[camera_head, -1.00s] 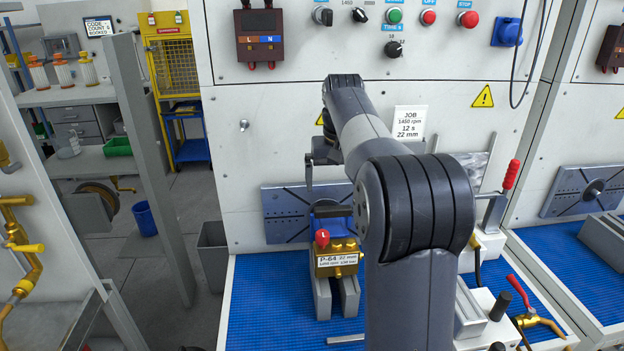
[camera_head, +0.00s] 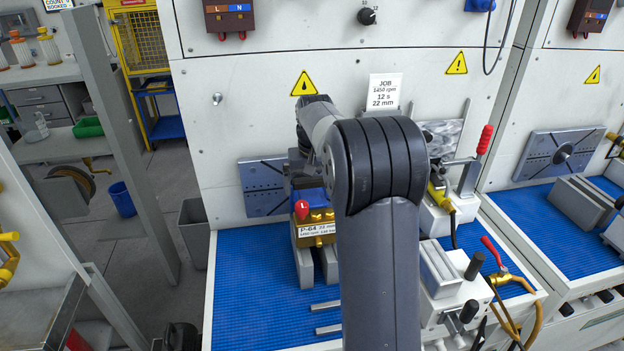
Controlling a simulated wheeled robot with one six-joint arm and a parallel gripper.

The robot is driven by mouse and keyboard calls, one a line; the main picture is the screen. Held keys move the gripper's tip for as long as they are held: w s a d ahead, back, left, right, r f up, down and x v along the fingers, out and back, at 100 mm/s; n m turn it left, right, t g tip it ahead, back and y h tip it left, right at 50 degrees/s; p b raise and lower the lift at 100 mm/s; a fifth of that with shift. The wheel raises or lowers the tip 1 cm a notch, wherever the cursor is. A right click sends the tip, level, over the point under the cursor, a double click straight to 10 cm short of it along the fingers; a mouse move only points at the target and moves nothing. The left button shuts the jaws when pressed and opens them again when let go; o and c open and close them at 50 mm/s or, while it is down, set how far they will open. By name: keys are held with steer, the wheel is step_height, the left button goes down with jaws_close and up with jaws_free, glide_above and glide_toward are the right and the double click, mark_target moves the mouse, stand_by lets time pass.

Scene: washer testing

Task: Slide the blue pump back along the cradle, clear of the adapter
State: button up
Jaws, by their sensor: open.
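The pump (camera_head: 316,215) sits on the two grey rails of the cradle (camera_head: 304,266), left of my arm. Its front is brass with a red knob and a "P-64" label, and a patch of blue shows behind the brass. A slotted grey plate (camera_head: 262,188) stands on the panel behind it; the adapter cannot be made out. My gripper (camera_head: 297,165) is open, at the back of the pump and mostly hidden by my arm. I cannot tell whether it touches the pump.
A white clamp unit with a red-handled lever (camera_head: 484,140) stands to the right, with a grey vise (camera_head: 440,270) and a brass tap (camera_head: 508,280) in front of it. The blue mat (camera_head: 245,290) is clear at left. Metal bars (camera_head: 326,306) lie before the cradle.

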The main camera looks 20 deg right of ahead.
steer(key=c, duration=1.8)
